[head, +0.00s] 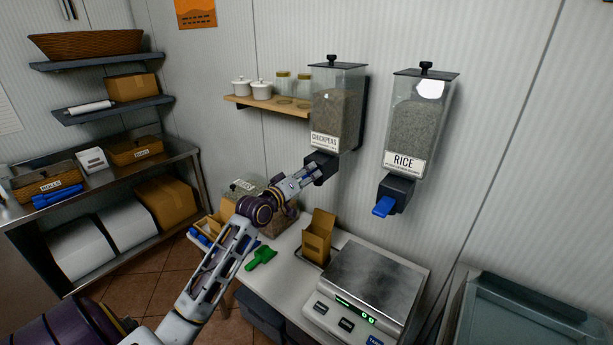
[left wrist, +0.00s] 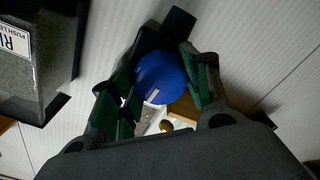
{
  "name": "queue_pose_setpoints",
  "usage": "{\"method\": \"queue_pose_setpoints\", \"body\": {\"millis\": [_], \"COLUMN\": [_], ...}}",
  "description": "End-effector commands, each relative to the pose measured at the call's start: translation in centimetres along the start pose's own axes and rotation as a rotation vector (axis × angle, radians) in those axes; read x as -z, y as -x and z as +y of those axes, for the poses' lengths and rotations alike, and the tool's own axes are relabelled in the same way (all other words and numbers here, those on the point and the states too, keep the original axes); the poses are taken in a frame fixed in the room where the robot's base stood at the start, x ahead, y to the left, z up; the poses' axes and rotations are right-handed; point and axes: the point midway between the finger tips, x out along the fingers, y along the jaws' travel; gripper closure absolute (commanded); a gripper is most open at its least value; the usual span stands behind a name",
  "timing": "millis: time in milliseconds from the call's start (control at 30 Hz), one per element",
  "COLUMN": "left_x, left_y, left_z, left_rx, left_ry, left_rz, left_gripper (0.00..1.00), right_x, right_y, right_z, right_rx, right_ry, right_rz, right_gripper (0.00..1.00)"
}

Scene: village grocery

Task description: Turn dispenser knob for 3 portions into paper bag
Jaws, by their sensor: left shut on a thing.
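The chickpeas dispenser (head: 333,125) hangs on the wall, a clear bin with a dark lid and a dark outlet. My left gripper (head: 313,174) is at this outlet. In the left wrist view its green-padded fingers (left wrist: 162,92) are on both sides of a round blue knob (left wrist: 160,77), shut on it. The head view hides this knob behind the gripper. The open brown paper bag (head: 318,238) stands upright on the counter, below the outlet. Whether anything is inside it cannot be told. My right gripper is not in view.
The rice dispenser (head: 416,130) with its blue lever (head: 383,206) hangs to the right. A scale (head: 368,287) stands right of the bag. A green scoop (head: 261,257) lies left. A wooden shelf with jars (head: 283,88) is beside the chickpeas dispenser.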

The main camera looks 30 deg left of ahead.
Motion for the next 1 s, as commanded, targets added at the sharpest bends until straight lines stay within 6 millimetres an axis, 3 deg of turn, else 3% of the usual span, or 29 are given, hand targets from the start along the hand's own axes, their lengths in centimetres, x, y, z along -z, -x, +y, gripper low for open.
{"method": "queue_pose_setpoints", "body": {"millis": [1000], "left_x": [0.1], "left_y": [0.0], "left_z": [0.0], "left_rx": [0.001], "left_ry": [-0.915], "left_rz": [-0.003], "left_gripper": [0.77], "right_x": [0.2], "right_y": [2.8], "right_z": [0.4], "right_rx": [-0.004], "right_ry": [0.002], "right_rz": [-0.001], "right_gripper": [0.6]}}
